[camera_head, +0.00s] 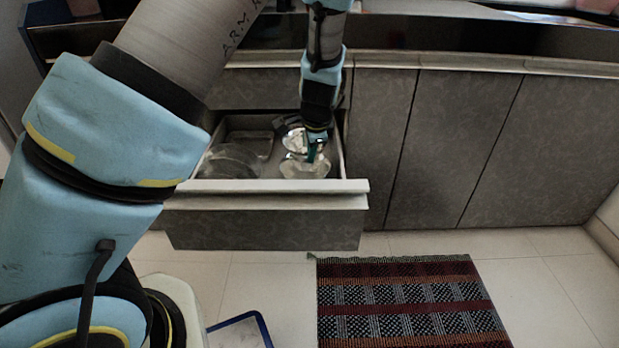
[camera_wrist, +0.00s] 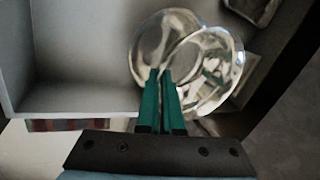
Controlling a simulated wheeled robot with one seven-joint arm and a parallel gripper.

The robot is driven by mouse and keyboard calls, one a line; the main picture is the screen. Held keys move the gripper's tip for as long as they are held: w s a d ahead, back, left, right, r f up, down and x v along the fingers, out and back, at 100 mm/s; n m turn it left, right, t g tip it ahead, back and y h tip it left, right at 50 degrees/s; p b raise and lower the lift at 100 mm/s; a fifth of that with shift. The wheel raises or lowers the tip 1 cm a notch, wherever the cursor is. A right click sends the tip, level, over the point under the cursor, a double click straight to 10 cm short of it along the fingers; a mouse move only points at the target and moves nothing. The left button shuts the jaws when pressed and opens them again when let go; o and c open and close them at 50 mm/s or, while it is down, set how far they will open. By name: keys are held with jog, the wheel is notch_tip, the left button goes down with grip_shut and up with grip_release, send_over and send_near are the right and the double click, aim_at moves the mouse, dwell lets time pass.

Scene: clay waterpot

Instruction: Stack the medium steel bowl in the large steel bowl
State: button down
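Two shiny steel bowls sit in the open drawer's right part in the head view, a nearer one (camera_head: 304,170) and a farther one (camera_head: 294,139). In the wrist view a left bowl (camera_wrist: 150,45) and a right bowl (camera_wrist: 215,60) overlap; the right one looks tilted and lies partly over the left. I cannot tell surely which is medium and which is large. My gripper (camera_head: 312,155) points down among the bowls. Its green fingers (camera_wrist: 160,74) are nearly together at the right bowl's rim and seem to pinch it; the contact is small and partly hidden.
The open drawer (camera_head: 270,186) has raised walls around the bowls. A clear, wide bowl (camera_head: 230,160) and a rectangular pan (camera_head: 250,143) stand to their left. A patterned rug (camera_head: 410,300) lies on the floor. Closed cabinet doors (camera_head: 450,140) are at the right.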

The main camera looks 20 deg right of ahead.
jog(key=shift+f+b, duration=0.7)
jog(key=shift+f, duration=1.9)
jog(key=shift+f, duration=0.6)
jog(key=c, duration=1.3)
grip_release()
jog(key=shift+c, duration=0.2)
